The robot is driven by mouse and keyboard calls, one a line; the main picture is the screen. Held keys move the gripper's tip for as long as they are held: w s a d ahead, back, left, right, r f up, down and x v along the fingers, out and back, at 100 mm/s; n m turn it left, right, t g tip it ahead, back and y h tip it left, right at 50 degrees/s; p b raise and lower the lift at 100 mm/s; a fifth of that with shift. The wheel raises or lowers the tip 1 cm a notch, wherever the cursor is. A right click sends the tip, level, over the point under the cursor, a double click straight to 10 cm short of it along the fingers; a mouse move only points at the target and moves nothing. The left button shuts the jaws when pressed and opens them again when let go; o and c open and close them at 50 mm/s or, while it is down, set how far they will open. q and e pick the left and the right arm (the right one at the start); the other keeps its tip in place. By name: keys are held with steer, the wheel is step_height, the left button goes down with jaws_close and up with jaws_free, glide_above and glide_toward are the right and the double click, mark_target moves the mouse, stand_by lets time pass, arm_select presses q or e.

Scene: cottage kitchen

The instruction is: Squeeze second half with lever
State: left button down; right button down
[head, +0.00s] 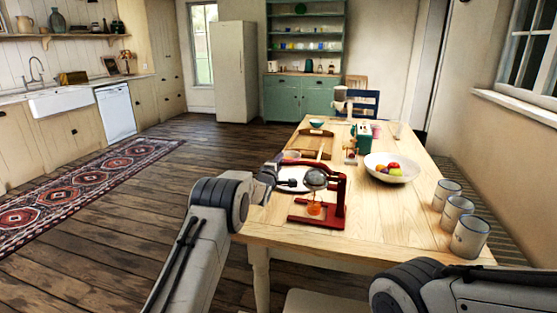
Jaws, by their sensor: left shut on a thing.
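A red lever press (341,198) stands near the front edge of the wooden table. Its red lever (302,163) reaches left from the top of the upright. A silver dome (315,179) hangs under the lever, above a small orange-coloured thing (314,207) on the base; whether that is fruit or a glass of juice is too small to tell. My left gripper (277,163) is at the lever's left end and shut on it; the fingers are small and partly hidden. My right gripper is out of view; only part of my right arm shows at the lower right.
A white fruit bowl (405,173) is to the right. Three mugs (470,236) stand along the right edge. The table between press and mugs is clear.

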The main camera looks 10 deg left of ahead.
arm_select(q)
steer(key=shift+d+f, duration=0.1)
steer(key=shift+f, duration=0.2)
steer(key=c, duration=0.7)
jaws_free()
steer(key=s, duration=0.7)
steer(key=s+b, duration=0.1)
steer(key=s, duration=0.2)
steer(key=shift+s+a+r, duration=0.1)
steer(key=shift+s+a, duration=0.2)
steer(key=shift+a, duration=0.05)
